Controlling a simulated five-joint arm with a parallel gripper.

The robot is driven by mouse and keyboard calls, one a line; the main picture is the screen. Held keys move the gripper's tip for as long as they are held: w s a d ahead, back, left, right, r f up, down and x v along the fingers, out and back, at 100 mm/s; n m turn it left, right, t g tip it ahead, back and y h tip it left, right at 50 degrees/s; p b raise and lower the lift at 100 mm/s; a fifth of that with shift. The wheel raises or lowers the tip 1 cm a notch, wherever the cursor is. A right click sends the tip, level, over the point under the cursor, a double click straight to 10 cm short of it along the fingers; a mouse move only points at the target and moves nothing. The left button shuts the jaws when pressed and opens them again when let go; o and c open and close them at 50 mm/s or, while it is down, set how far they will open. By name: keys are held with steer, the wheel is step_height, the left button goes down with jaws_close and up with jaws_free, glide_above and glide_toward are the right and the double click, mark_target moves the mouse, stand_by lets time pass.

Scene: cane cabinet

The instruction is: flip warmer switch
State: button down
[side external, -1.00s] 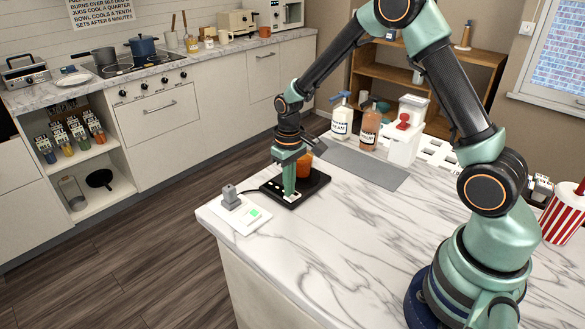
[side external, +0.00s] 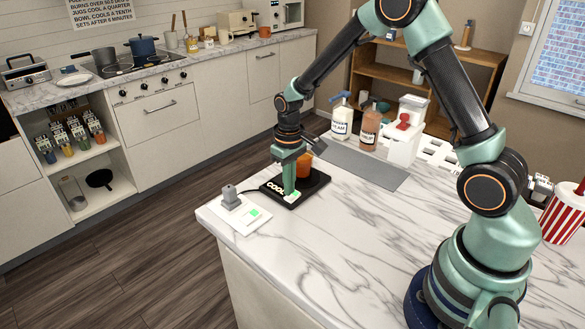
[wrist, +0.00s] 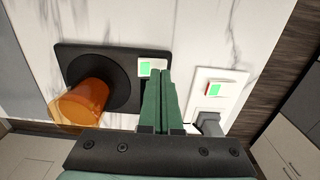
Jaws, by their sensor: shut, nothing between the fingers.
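The warmer is a black square plate (side external: 313,190) on the marble counter. An orange jug (side external: 304,165) stands on it, partly behind my gripper; it also shows in the wrist view (wrist: 85,102). The warmer's switch (wrist: 152,67) is a white block with a green face at the plate's edge. My gripper (side external: 290,194) is shut and empty, pointing down at the switch. In the wrist view its fingertips (wrist: 160,72) overlap the switch's near right part; I cannot tell whether they touch.
A white socket plate (side external: 240,213) with a grey plug and a green-lit switch (wrist: 214,89) lies left of the warmer. A grey mat (side external: 365,168), two pump bottles (side external: 341,120) and a white dispenser (side external: 404,140) stand behind. The front counter is clear.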

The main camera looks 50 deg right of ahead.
steer(key=shift+r, duration=2.9)
step_height(320, 180, up, 10)
steer(key=t, duration=0.2)
glide_above(290, 198)
steer(key=s+a, duration=0.1)
steer(key=s, duration=0.4)
steer(key=s+a+r+t, duration=0.2)
steer(key=s+r, duration=0.3)
steer(key=s, duration=0.4)
steer(key=shift+s+r+t, duration=0.15)
steer(key=shift+t, duration=0.65)
